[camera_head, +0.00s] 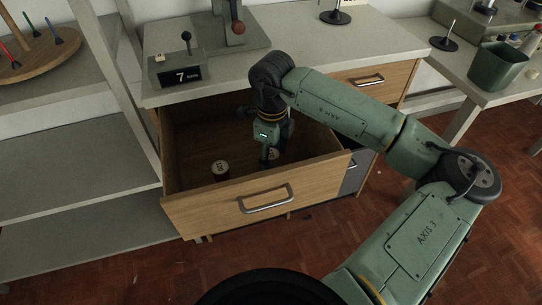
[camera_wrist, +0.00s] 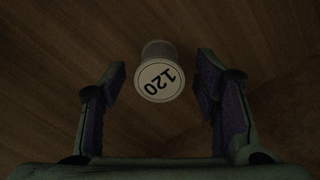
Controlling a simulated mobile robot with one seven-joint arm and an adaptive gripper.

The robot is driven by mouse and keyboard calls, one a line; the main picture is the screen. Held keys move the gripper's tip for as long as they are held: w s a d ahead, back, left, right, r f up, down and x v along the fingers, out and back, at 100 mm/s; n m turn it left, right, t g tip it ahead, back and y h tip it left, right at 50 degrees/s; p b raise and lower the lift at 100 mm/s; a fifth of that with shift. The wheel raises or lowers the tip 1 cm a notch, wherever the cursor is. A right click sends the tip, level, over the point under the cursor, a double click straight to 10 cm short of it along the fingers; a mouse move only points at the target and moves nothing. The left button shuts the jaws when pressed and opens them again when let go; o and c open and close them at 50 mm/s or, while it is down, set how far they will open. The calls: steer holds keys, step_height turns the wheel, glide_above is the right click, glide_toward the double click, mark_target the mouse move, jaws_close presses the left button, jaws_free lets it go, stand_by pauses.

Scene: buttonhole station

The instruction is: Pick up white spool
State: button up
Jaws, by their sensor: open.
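My gripper is open and empty. In the head view, my gripper (camera_head: 272,155) reaches down into the open drawer, and a white spool top (camera_head: 274,153) shows partly behind its fingers.
The wooden drawer (camera_head: 310,183) is pulled out, and its walls surround my gripper. The counter (camera_head: 370,40) overhangs its back. A device reading 7 (camera_head: 180,74) sits on the counter. A green bin (camera_head: 496,66) stands on the right-hand table.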

steer(key=shift+f, duration=0.95)
steer(key=c, duration=1.1)
steer(key=shift+o, duration=0.2)
